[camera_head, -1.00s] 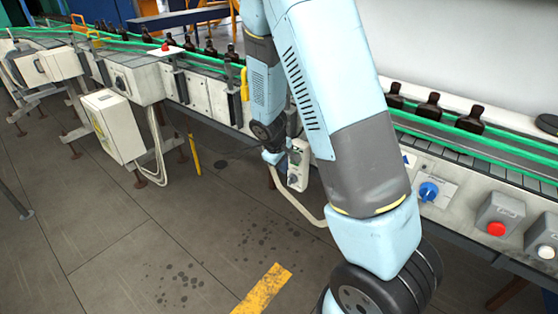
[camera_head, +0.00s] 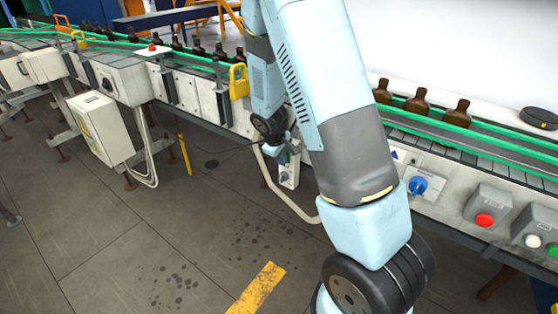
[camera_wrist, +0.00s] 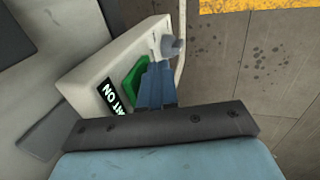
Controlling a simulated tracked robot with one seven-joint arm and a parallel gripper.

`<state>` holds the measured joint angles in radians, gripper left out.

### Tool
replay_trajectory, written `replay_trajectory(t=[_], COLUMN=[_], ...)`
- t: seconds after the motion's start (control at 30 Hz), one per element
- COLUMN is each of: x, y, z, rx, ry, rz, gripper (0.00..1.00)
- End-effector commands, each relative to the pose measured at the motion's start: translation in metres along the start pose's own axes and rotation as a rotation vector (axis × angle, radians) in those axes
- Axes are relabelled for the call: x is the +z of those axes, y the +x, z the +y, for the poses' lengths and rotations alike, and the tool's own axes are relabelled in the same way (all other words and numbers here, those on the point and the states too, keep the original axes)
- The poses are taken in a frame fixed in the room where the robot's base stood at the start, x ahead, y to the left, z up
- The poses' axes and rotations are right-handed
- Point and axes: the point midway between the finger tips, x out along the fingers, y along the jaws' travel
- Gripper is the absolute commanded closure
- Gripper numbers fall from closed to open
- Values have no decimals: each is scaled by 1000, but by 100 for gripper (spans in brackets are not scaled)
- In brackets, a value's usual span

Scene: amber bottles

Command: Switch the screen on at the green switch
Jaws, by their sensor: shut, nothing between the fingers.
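The green switch (camera_wrist: 135,76) sits on the face of a pale control box (camera_wrist: 80,66), beside a black label (camera_wrist: 119,97) with white letters ending in "ON". My gripper (camera_wrist: 157,68) is shut and empty. Its blue-grey fingers are right next to the switch and cover part of it. I cannot tell whether they touch it. A grey knob (camera_wrist: 172,45) is on the same box past the fingertips. In the head view the box (camera_head: 289,174) hangs at the conveyor's front, with my gripper (camera_head: 283,146) at its upper part. No screen can be made out.
A conveyor with green rails (camera_head: 440,125) carries several amber bottles (camera_head: 416,101). A blue knob (camera_head: 418,186) and a red button (camera_head: 484,220) are on its front at right. A cable (camera_head: 285,198) loops below the box. The floor (camera_head: 120,220) at left is open.

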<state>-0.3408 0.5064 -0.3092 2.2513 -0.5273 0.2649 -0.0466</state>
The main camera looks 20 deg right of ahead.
Motion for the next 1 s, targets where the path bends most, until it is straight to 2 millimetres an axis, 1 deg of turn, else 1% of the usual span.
replay_trajectory(t=[0.27, 0.7, 1.0], x=[0, 0, 0], y=[0, -14, -15], z=[0, 4, 5], rx=[0, 0, 0], ry=[0, 0, 0], rz=[0, 1, 1], gripper=[100, 100, 100])
